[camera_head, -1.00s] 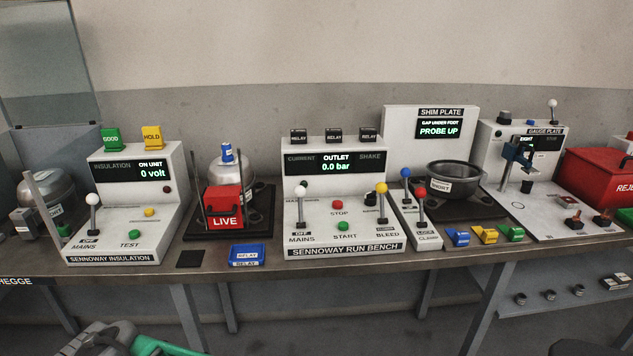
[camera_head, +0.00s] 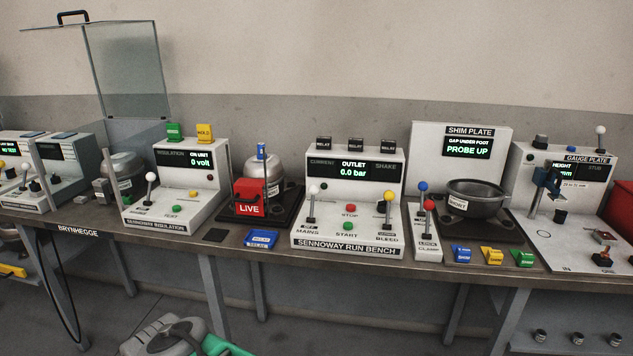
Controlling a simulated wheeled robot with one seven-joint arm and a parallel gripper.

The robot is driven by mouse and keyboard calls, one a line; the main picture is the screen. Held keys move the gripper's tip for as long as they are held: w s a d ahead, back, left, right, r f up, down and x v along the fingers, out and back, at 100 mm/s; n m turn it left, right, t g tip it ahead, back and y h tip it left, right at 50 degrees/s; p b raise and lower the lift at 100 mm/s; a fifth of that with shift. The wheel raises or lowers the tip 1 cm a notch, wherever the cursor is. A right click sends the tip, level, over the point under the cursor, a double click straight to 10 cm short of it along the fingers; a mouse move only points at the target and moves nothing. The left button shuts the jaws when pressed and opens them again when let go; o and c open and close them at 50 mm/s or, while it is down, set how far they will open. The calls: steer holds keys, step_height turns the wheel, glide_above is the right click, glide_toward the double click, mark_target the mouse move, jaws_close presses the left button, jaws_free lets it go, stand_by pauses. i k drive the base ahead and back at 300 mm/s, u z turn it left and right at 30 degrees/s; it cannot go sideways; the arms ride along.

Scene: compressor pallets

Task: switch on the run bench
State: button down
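The run bench (camera_head: 346,215) is a white sloped console labelled SENNOWAY RUN BENCH on the long worktable. Its display (camera_head: 352,170) is lit and reads OUTLET 0.0 bar. At its lower left is the MAINS lever (camera_head: 312,202) with a white knob, standing up over a small plate whose word looks like OFF. A red STOP button (camera_head: 349,209) sits above a green START button (camera_head: 348,226). A yellow-knobbed BLEED lever (camera_head: 388,206) is at the right.
Left of the bench stand a compressor with a red LIVE block (camera_head: 249,197) and the insulation console (camera_head: 176,197). Right are the clamp levers (camera_head: 427,213), shim plate (camera_head: 463,133) and gauge plate (camera_head: 575,215). A grey-green object (camera_head: 170,336) stands low in front.

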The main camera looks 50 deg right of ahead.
mark_target(314, 190)
steer(key=z, duration=1)
steer(key=i, duration=0.5)
